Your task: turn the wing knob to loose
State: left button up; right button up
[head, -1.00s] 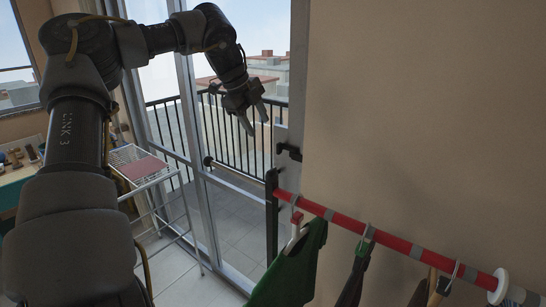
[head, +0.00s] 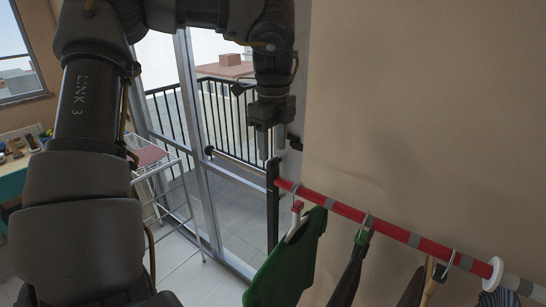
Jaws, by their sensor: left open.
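My left gripper (head: 271,142) points down in front of the balcony door frame, just above the black upright bracket (head: 272,205) at the left end of the red rod (head: 347,210). Its two fingers are apart with nothing between them. A small black fitting (head: 295,143) shows just right of the fingers, partly hidden behind them; I cannot tell whether it is a handle or the wing knob. No clear wing shape shows elsewhere. A white round collar (head: 492,274) sits on the rod at lower right. My right gripper is out of view.
A green garment (head: 287,262) and several darker ones hang from the rod. A white drying rack (head: 172,190) stands at left by the glass door. The beige wall (head: 420,110) fills the right side.

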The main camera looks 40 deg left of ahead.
aim_at(273, 158)
pick_arm(q)
notch_tip(273, 158, down, 3)
jog(key=shift+a+f+p, duration=0.1)
jog(key=shift+a+p, duration=0.05)
jog(key=shift+p, duration=0.3)
jog(key=shift+f, duration=0.25)
jog(key=shift+c, duration=0.7)
jog(key=c, duration=0.8)
jog(key=shift+c, duration=0.2)
